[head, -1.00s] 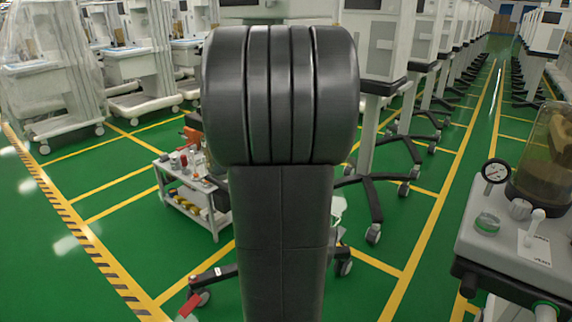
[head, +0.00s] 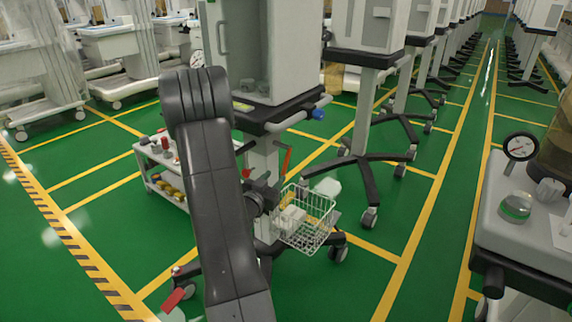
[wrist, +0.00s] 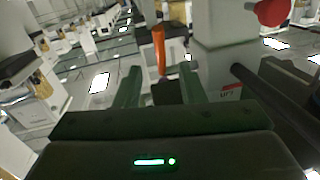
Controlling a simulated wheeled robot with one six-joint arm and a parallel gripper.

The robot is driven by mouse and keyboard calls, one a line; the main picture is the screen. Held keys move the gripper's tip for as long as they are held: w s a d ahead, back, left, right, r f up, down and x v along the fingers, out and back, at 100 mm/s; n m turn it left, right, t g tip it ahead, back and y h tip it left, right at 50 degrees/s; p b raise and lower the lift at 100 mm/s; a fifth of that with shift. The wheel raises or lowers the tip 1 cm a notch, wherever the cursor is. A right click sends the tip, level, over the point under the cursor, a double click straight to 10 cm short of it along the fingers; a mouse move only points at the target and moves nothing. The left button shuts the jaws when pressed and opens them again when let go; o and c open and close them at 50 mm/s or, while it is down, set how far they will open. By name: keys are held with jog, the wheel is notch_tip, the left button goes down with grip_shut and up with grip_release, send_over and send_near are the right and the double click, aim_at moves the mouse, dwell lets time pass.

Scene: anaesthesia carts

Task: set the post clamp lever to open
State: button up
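A red-orange lever (head: 286,160) stands out beside the pale post of the near cart (head: 262,158) in the head view. In the wrist view the orange lever (wrist: 159,50) shows upright, just beyond the fingertips and roughly centred between them. A dark part lies below it, and the pale post (wrist: 213,55) stands right of it. My gripper (wrist: 160,75) is open, with its two fingers apart and nothing clearly held.
A wire basket (head: 305,218) with white boxes hangs at the post's right. A red knob (wrist: 272,12) and a dark bar are at the right in the wrist view. A low trolley (head: 165,168) stands behind my arm; another cart (head: 515,215) stands at right. The green aisle is open.

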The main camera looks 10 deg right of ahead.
aim_at(284, 166)
jog(key=b+x, duration=0.2)
jog(key=x, duration=0.9)
jog(key=shift+f, duration=0.1)
grip_shut()
